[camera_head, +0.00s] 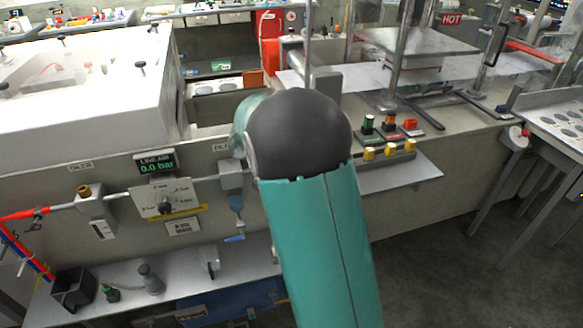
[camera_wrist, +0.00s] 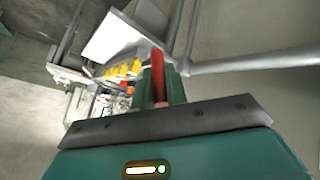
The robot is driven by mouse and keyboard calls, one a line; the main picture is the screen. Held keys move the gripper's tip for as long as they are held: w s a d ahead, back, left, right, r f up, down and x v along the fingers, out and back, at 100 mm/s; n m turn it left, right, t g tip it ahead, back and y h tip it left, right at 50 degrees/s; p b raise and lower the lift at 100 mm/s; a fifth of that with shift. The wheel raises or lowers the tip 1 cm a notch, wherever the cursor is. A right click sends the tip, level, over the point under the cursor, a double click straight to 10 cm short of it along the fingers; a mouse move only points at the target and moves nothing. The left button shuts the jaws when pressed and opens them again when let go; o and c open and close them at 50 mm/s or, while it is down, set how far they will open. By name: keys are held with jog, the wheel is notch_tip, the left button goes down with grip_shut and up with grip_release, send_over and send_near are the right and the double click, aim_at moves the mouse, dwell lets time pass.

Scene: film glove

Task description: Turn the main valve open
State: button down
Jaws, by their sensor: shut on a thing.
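In the wrist view, a red handle (camera_wrist: 157,62) stands between the dark green fingers of my gripper (camera_wrist: 160,88). The fingers are shut on it. Its upper end shows beyond the fingers, close to a grey pipe (camera_wrist: 250,62) along the wall. The body of the valve is hidden. In the head view my teal arm with its dark joint covers the middle, and my gripper and the red handle are hidden behind it. A display (camera_head: 157,163) on the bench front reads line air 0.0 bar.
Left of my arm are a regulator panel (camera_head: 166,198), a blue-handled valve (camera_head: 236,238) and a low shelf (camera_head: 130,288) with small parts. Right of it, a ledge (camera_head: 400,176) projects below yellow knobs (camera_head: 390,150). The floor at the lower right (camera_head: 460,270) is clear.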

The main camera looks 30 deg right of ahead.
jog(key=shift+w+a+f+n+g+h, duration=0.1)
jog(key=shift+a+f+n+h, duration=0.55)
jog(key=shift+h, duration=1.35)
jog(key=shift+w+a+f+n+g+h, duration=0.1)
jog(key=shift+a+f+n+h, duration=0.55)
jog(key=shift+h, duration=1.35)
jog(key=shift+w+a+f+n+g+h, duration=0.15)
jog(key=shift+f+n+h, duration=0.25)
jog(key=shift+f+h, duration=1.1)
jog(key=shift+r+h, duration=0.45)
jog(key=shift+h, duration=0.15)
jog(key=c, duration=1.4)
grip_release()
jog(key=v, duration=1.3)
jog(key=shift+s+a, duration=0.2)
jog(key=shift+a, duration=0.15)
